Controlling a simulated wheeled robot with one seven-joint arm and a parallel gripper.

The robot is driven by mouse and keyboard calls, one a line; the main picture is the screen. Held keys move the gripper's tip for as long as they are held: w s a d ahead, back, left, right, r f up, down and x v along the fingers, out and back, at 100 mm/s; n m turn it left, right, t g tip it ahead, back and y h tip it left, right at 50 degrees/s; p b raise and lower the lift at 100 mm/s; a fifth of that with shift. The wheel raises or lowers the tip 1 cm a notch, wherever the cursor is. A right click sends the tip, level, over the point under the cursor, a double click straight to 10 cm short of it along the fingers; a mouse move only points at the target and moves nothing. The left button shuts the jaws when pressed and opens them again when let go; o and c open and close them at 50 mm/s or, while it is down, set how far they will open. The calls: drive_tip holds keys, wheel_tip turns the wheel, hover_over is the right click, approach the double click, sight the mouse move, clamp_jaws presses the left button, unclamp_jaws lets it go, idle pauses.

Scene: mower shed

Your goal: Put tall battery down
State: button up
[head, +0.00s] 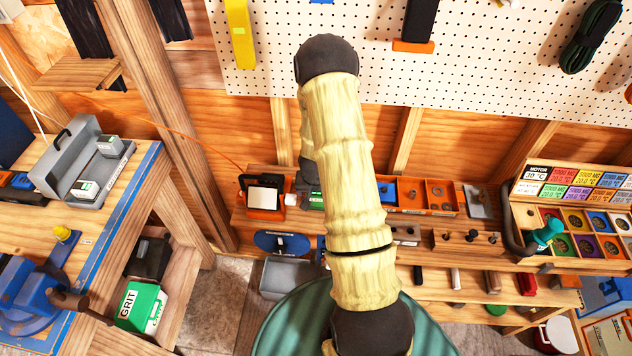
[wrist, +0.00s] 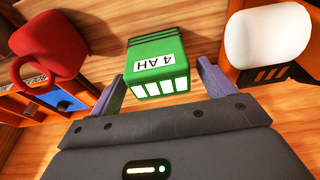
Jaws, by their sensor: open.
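My gripper (wrist: 162,86) is open, with one purple-grey finger on each side of the near end of the battery. A gap shows beside each finger, so the jaws do not grip it. In the head view, a green piece (head: 317,200) shows beside my arm on the back bench; most of it and my gripper are hidden behind the arm.
In the wrist view, a red object (wrist: 48,45) with a loop is on the left, and a white rounded pad (wrist: 268,35) on an orange-black device is close on the right. An orange parts tray (head: 427,196) is right of my arm. A grey holder (head: 70,160) stands on the left bench.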

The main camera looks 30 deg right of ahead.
drive_tip(key=b+v, duration=0.1)
drive_tip(key=v, duration=0.9)
drive_tip(key=shift+s+r, duration=0.2)
drive_tip(key=shift+r, duration=0.1)
drive_tip(key=shift+a, duration=0.1)
drive_tip(key=s+a+r+n+y, duration=0.1)
drive_tip(key=s+a+r+n, duration=0.5)
drive_tip(key=s+a+r, duration=0.6)
drive_tip(key=shift+s+a+r+n+y, duration=0.3)
drive_tip(key=shift+s+a+r+n, duration=0.1)
drive_tip(key=shift+a+r, duration=0.2)
drive_tip(key=shift+o, duration=0.4)
drive_tip(key=shift+w, duration=0.1)
